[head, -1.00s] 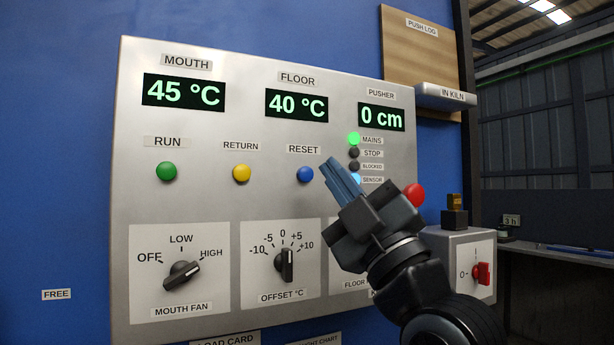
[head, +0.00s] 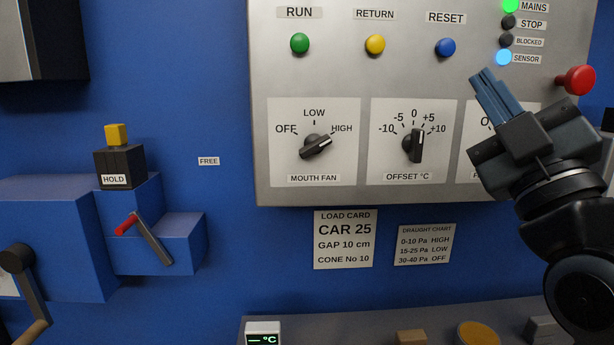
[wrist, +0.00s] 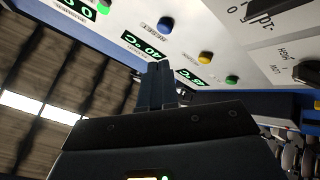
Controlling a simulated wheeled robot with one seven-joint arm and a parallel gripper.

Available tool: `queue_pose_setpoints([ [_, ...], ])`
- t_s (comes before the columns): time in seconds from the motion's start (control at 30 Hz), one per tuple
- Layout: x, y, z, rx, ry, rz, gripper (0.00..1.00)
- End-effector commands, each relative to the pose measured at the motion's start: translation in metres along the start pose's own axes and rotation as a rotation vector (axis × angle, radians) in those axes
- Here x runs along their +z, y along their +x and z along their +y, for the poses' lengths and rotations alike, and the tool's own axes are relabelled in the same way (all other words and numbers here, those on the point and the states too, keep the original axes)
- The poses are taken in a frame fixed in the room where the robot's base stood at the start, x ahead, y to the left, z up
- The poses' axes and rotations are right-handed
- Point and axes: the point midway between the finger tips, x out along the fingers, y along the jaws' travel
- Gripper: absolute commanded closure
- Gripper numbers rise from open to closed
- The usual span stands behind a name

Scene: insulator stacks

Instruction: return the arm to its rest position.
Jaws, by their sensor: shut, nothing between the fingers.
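My gripper (head: 495,92) is at the right of the head view, in front of the control panel (head: 262,120). Its blue fingers are shut together and hold nothing. They point up and left, below the blue RESET button (head: 445,47), and appear apart from it. The gripper's body hides part of the panel's rightmost dial plate. In the wrist view my shut fingers (wrist: 156,85) point at the panel, where the blue button (wrist: 165,24), yellow button (wrist: 205,57) and green button (wrist: 232,79) show.
A red mushroom button (head: 577,80) sticks out right of my gripper. A LOAD CARD (head: 345,239) and draught chart (head: 425,245) hang below the panel. A blue housing with a red-tipped lever (head: 150,240) and a crank (head: 27,285) stand at left. A shelf (head: 500,312) runs along the bottom.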

Motion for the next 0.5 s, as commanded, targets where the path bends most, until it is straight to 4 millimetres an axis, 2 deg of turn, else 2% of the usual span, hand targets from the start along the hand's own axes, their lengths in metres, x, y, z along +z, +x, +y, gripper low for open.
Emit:
queue_pose_setpoints([
  [0.03,0.01,-0.018,-0.013,-0.017,0.041,-0.038,1.0],
  [0.2,0.035,-0.079,-0.049,-0.052,0.183,-0.154,1.0],
  [0.5,0.056,-0.196,-0.095,-0.11,0.394,-0.358,1.0],
])
